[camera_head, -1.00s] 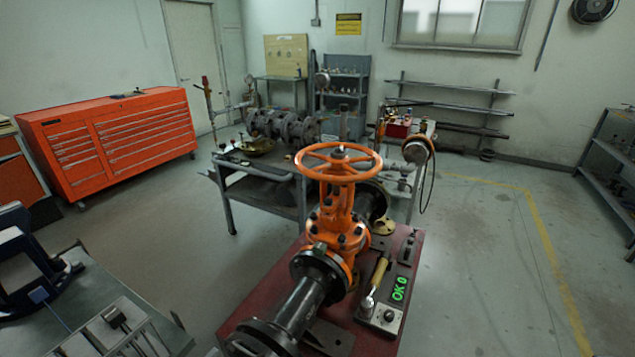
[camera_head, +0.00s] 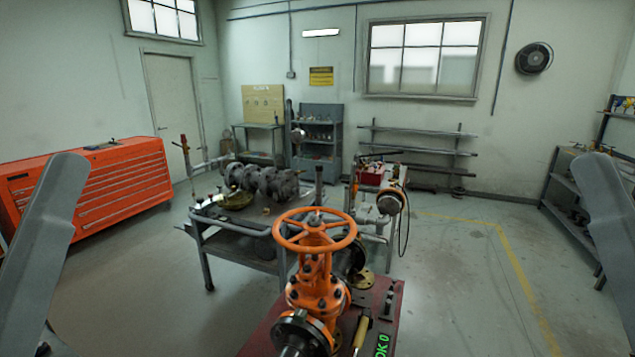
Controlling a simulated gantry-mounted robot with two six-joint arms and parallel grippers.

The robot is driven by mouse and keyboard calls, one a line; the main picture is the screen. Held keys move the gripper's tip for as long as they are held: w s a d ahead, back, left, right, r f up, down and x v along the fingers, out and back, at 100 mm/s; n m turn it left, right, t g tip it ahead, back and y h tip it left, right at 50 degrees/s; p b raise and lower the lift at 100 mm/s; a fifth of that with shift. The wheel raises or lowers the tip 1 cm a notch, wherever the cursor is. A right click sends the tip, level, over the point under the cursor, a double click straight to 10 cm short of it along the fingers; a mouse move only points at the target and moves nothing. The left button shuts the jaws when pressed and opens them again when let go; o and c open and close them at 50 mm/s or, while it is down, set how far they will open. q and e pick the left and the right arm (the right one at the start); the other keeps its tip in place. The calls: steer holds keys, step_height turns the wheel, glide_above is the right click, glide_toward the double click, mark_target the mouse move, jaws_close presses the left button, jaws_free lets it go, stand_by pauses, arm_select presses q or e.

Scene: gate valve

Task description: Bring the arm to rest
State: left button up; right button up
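An orange gate valve with a round handwheel (camera_head: 315,230) stands upright on a red base plate (camera_head: 262,340) at the bottom centre. Grey shapes that look like parts of my two arms rise at the left and right edges of the view, well apart from the valve. No fingertips of either gripper show. A hammer-like tool with a yellow handle (camera_head: 362,330) lies on the plate beside the valve.
A grey workbench (camera_head: 240,245) with pipe parts stands behind the valve. A red drawer cabinet (camera_head: 95,195) is at the left wall. Shelves (camera_head: 575,205) stand at the right. The floor between is clear, with a yellow line (camera_head: 520,285).

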arm_select(q)
step_height(320, 180, up, 32)
steer(key=p, duration=2.9)
arm_select(e)
step_height(320, 180, up, 32)
arm_select(q)
step_height(320, 180, down, 38)
steer(key=b, duration=3.7)
steer(key=shift+r+b, duration=0.25)
steer(key=shift+b, duration=0.05)
arm_select(e)
step_height(320, 180, down, 38)
steer(key=shift+r, duration=0.25)
arm_select(q)
steer(key=shift+w, duration=0.1)
step_height(320, 180, up, 38)
steer(key=p, duration=3.8)
arm_select(e)
step_height(320, 180, up, 38)
arm_select(q)
steer(key=shift+f, duration=0.1)
arm_select(e)
steer(key=shift+f, duration=0.1)
